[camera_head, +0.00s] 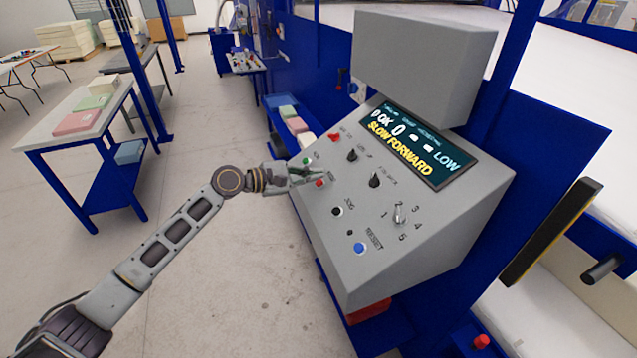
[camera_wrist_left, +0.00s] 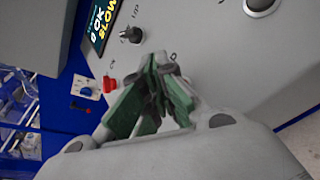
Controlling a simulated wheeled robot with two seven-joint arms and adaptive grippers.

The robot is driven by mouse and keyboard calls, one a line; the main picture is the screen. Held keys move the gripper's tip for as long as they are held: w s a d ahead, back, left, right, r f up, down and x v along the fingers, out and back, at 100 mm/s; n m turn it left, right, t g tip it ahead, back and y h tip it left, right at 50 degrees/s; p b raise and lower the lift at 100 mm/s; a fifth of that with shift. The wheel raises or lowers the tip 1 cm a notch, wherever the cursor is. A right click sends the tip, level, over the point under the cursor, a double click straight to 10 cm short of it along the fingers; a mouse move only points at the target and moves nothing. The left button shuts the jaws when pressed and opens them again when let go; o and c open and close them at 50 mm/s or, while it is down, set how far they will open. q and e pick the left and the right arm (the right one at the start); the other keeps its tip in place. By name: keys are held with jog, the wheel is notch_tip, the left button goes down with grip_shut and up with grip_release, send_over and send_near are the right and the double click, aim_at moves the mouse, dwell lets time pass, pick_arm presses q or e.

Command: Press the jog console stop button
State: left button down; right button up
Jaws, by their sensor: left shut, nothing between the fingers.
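The jog console (camera_head: 400,255) is a grey sloped box with a display reading SLOW FORWARD. A small red button (camera_head: 320,183) sits near its left edge, below a green button (camera_head: 307,160); its label is too small to read surely. My left gripper (camera_head: 309,177) is shut and empty, with its fingertips at the panel right beside the red button. I cannot tell whether they touch it. In the left wrist view the shut green-padded fingers (camera_wrist_left: 160,92) point at the grey panel and hide what lies behind their tips. My right gripper is not in view.
A red switch (camera_head: 333,137), black knobs (camera_head: 375,180), a selector (camera_head: 399,214) and a blue reset button (camera_head: 359,249) share the panel. A grey box (camera_head: 424,65) overhangs the display. A table with foam blocks (camera_head: 78,123) stands at left, with open floor between.

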pick_arm(q)
jog(key=shift+w+d+f, duration=0.1)
jog(key=shift+d+f, duration=0.1)
jog(key=shift+f, duration=0.05)
jog(key=shift+d+f, duration=0.2)
jog(key=shift+f, duration=0.3)
dwell(1.6)
jog(key=shift+r+p, duration=0.1)
jog(key=shift+p, duration=0.2)
jog(key=shift+a+r+p, duration=0.3)
jog(key=shift+r+p, duration=0.25)
jog(key=shift+p, duration=0.1)
jog(key=shift+a+r, duration=0.1)
jog(key=shift+r, duration=0.05)
jog(key=shift+s+a+r+p, duration=0.15)
jog(key=shift+a+r+p, duration=0.25)
jog(key=shift+r+p, duration=0.35)
jog(key=shift+s+a+r+p, duration=0.2)
jog(key=shift+a+r+p, duration=0.25)
jog(key=shift+r+p, duration=0.3)
jog(key=shift+s+a+r+p, duration=0.15)
jog(key=shift+a+r+p, duration=0.25)
jog(key=shift+r+p, duration=0.35)
jog(key=shift+f, duration=0.15)
